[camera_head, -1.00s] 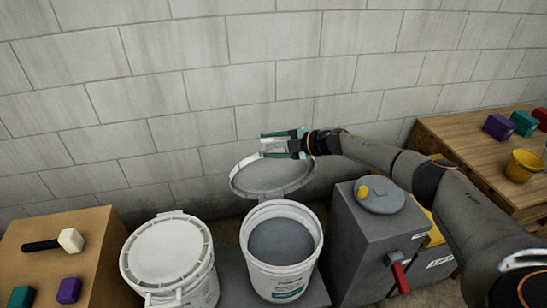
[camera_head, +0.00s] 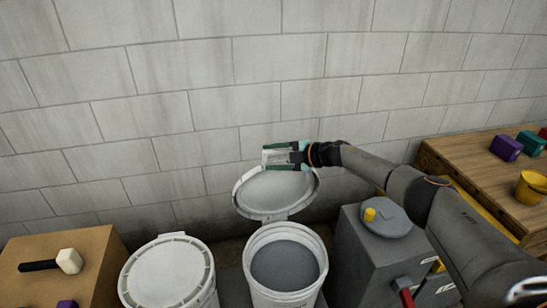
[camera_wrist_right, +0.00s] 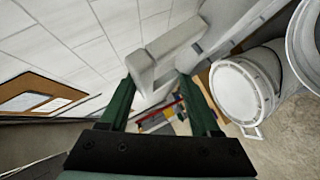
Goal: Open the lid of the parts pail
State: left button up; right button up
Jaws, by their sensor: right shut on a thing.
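The white parts pail (camera_head: 290,297) stands in the middle of the head view, with a grey interior showing. Its round lid (camera_head: 277,192) is swung up behind the pail and tilted back toward the wall, joined at the rear rim. My right gripper (camera_head: 279,155) is at the lid's upper edge, shut on its white tab. In the right wrist view the tab (camera_wrist_right: 148,76) lies between the green fingers (camera_wrist_right: 158,92). My left gripper is not in view.
A second white pail with a closed lid (camera_head: 166,272) stands to the left. A grey box (camera_head: 356,258) with a red lever stands to the right. A mallet (camera_head: 62,262) lies on the left bench. The block wall (camera_head: 230,110) is close behind the lid.

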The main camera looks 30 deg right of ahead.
jog(key=p+v, duration=0.1)
jog(key=v, duration=1.1)
jog(key=shift+s+r+p, duration=0.2)
jog(key=shift+p, duration=0.2)
jog(key=s+a+f+m, duration=0.25)
jog(key=a+f, duration=0.25)
jog(key=a, duration=0.3)
jog(key=s+a+f+m+t, duration=0.1)
jog(key=s+a+f+m, duration=0.1)
jog(key=s+a+f, duration=0.45)
jog(key=s+a+f+m, duration=0.1)
jog(key=a+f+m, duration=0.25)
jog(key=a, duration=0.65)
jog(key=s+d+f+m+g+h, duration=0.1)
jog(key=s+f+m+h, duration=0.2)
jog(key=s, duration=0.7)
jog(key=s+d+f+m+g+h, duration=0.1)
jog(key=s+f+m+h, duration=0.1)
jog(key=s+f+m, duration=0.5)
jog(key=s+f, duration=0.1)
jog(key=s, duration=0.3)
jog(key=shift+s+f+m+g+h, duration=0.15)
jog(key=shift+s+m+g+h, duration=0.15)
jog(key=shift+g+h, duration=0.1)
